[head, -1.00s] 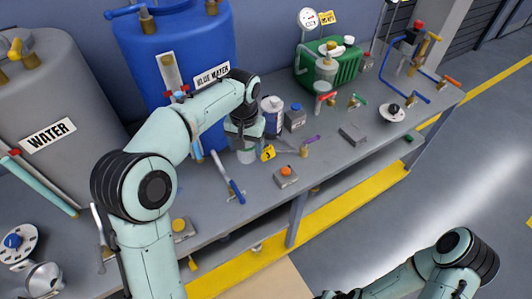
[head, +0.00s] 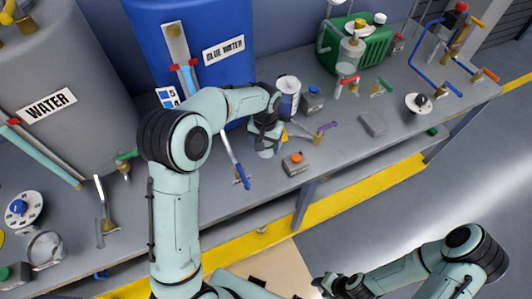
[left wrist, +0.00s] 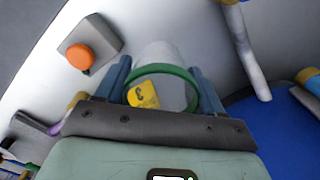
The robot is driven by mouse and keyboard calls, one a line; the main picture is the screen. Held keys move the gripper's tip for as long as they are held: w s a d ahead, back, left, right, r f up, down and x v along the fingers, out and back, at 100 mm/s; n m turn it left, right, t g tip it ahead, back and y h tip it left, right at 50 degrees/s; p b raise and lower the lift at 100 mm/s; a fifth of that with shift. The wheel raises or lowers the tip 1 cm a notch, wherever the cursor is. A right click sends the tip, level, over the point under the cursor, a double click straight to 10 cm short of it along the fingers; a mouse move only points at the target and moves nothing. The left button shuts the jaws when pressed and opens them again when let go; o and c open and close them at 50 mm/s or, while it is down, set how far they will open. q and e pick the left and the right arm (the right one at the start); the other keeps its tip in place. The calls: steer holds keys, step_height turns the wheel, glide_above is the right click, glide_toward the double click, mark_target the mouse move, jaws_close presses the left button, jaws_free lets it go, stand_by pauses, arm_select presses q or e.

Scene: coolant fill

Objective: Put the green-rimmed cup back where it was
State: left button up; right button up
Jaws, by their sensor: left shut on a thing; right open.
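The green-rimmed cup (left wrist: 188,94) is pale grey, and its green ring shows between the fingers in the left wrist view. My left gripper (left wrist: 162,80) is shut on it, one finger on each side. In the head view my left gripper (head: 266,133) points down at the bench, and the cup's pale lower part (head: 267,153) shows just under it. I cannot tell if the cup touches the bench. A yellow tag (left wrist: 143,95) shows within the ring. My right gripper (head: 325,285) is open and empty at the bottom, away from the bench.
A grey box with an orange button (head: 295,164) sits just right of the cup. A blue-handled tool (head: 238,168) is to its left. A white canister (head: 288,97) and a purple-handled valve (head: 325,130) are close by. The blue water barrel (head: 200,50) stands behind.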

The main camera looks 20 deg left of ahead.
mark_target(266, 153)
arm_select(q)
steer(key=shift+f, duration=2.65)
steer(key=shift+f, duration=0.2)
steer(key=o, duration=1.1)
steer(key=shift+c, duration=0.2)
steer(key=shift+r, duration=0.1)
step_height(266, 153, up, 12)
steer(key=shift+r+p, duration=0.1)
steer(key=shift+p, duration=0.2)
